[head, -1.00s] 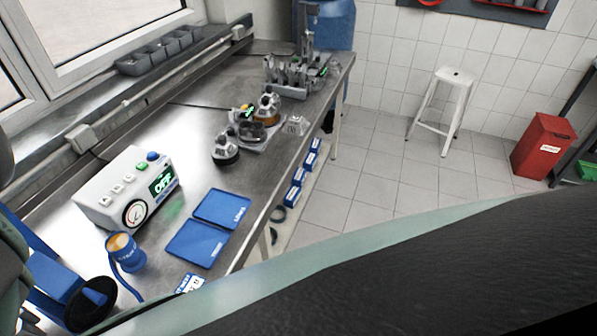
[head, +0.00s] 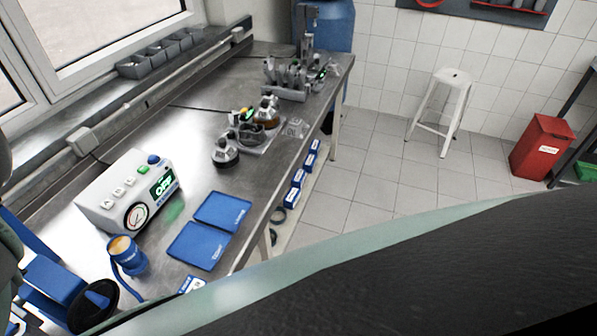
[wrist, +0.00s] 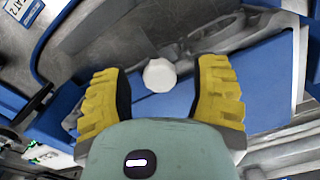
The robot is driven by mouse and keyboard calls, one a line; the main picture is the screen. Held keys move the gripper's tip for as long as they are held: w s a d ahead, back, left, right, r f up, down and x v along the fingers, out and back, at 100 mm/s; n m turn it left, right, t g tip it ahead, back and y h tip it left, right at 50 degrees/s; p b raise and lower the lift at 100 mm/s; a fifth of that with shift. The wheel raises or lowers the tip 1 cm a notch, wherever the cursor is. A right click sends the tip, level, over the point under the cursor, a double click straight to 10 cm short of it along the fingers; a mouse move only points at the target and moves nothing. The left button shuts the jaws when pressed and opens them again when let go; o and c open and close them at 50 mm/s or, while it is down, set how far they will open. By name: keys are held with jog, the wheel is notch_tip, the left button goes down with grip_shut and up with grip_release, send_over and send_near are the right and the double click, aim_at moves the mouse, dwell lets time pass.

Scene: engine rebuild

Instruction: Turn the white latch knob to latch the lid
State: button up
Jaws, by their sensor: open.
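The white latch knob (wrist: 160,75) shows in the wrist view as a pale rounded knob near the upper middle. My gripper (wrist: 162,92) has its two yellow ribbed fingers apart, one on each side of the knob. Clear gaps show between the knob and both fingers, and I cannot tell the height between them. A grey part and a blue surface (wrist: 262,85) lie around and behind the knob. Which part is the lid I cannot tell. In the head view neither my fingers nor the knob can be made out.
A white control box (head: 130,195) with a green "OFF" display stands on the steel bench (head: 190,125). Blue trays (head: 222,211) and a blue cup (head: 127,254) are nearby. Engine parts (head: 258,130) stand farther along. Open floor lies right of the bench.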

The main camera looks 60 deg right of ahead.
jog(key=shift+c, duration=0.2)
grip_shut()
dwell(0.3)
